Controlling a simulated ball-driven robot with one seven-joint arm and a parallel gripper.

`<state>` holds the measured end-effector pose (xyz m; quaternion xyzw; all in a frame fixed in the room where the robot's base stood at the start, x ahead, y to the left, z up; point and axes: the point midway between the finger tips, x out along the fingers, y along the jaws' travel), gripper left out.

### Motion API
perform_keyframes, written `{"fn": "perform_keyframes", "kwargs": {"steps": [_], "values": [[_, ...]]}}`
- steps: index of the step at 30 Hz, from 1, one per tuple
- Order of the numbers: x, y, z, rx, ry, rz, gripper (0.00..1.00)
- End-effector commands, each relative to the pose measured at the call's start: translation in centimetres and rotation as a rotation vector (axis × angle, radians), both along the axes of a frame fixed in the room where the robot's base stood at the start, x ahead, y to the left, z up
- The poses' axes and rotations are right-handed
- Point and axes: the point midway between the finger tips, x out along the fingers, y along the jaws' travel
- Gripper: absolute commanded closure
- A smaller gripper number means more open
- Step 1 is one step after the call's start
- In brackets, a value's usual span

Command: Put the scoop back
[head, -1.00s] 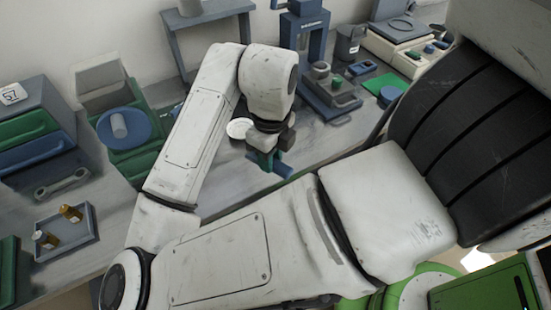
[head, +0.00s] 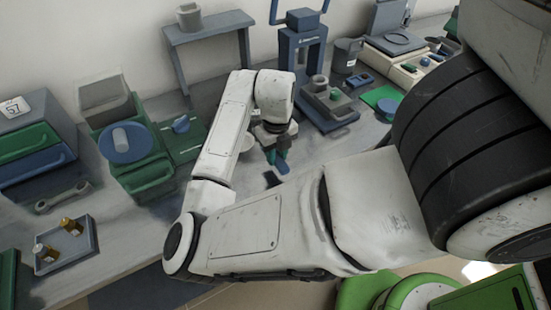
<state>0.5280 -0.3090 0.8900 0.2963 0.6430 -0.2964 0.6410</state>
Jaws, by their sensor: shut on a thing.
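My gripper (head: 277,156) is at the end of my arm, over the grey bench in the middle of the head view. It points down and is shut on a small blue-teal thing, which looks like the scoop (head: 281,166). Its shape is hard to make out at this size, and the fingers hide part of it. A darker blue patch (head: 272,179) shows just below it. I cannot tell whether this is part of the scoop or lies on the bench.
A blue press-like stand (head: 301,55) and a grey can (head: 345,55) are behind right, near a green mat (head: 381,97). A green balance with a blue pan (head: 126,143) is left. A grey tray (head: 66,246) holds small bottles. A grey raised shelf (head: 207,27) stands behind.

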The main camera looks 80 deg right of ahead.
Motion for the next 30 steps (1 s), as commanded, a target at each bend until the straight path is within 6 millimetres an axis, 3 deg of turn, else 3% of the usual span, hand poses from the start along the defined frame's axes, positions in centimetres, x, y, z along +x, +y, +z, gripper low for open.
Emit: {"fn": "perform_keyframes", "kwargs": {"steps": [10,16,28,29,30], "values": [[0.6,-1.8,-2.3,0.001,0.000,0.000,1.00],[0.6,-1.6,-4.8,0.002,0.002,0.004,1.00],[0.6,-1.6,-5.6,0.001,0.000,0.002,1.00],[0.6,-1.6,-5.6,0.001,0.000,0.002,0.71],[0.6,-1.6,-5.5,0.001,0.000,0.002,0.67]]}}
